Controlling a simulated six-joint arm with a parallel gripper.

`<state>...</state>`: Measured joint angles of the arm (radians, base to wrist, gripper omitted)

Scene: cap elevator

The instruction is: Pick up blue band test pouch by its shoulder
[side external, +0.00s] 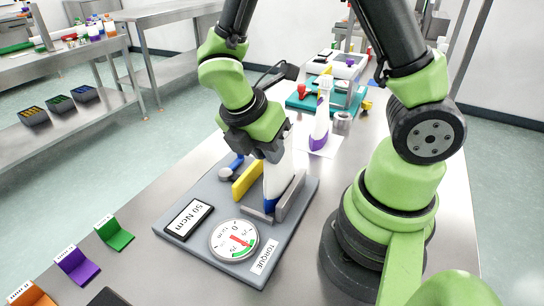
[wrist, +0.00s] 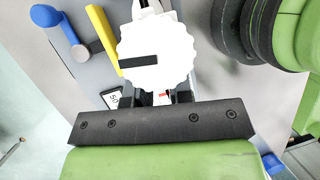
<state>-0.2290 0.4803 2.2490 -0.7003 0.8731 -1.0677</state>
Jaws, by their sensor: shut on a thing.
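The blue band test pouch (side external: 278,178) is white with a blue band at its lower end. It stands roughly upright on the grey torque station (side external: 178,232), between a yellow jaw (side external: 246,180) and a grey jaw (side external: 292,196). My gripper (side external: 272,152) is shut on the upper part of the pouch; its fingers hide the shoulder in the side view. In the wrist view, the white scalloped cap (wrist: 178,42) with a black mark sits just beyond my gripper (wrist: 168,98). The pouch body is mostly hidden there below the cap.
A purple-band pouch (side external: 320,112) stands on a white sheet behind. A round gauge (side external: 234,240), a "50 Ncm" display (side external: 182,220) and a blue handle (side external: 234,162) are on the station. Green (side external: 114,234) and purple (side external: 77,265) label holders stand at the front left.

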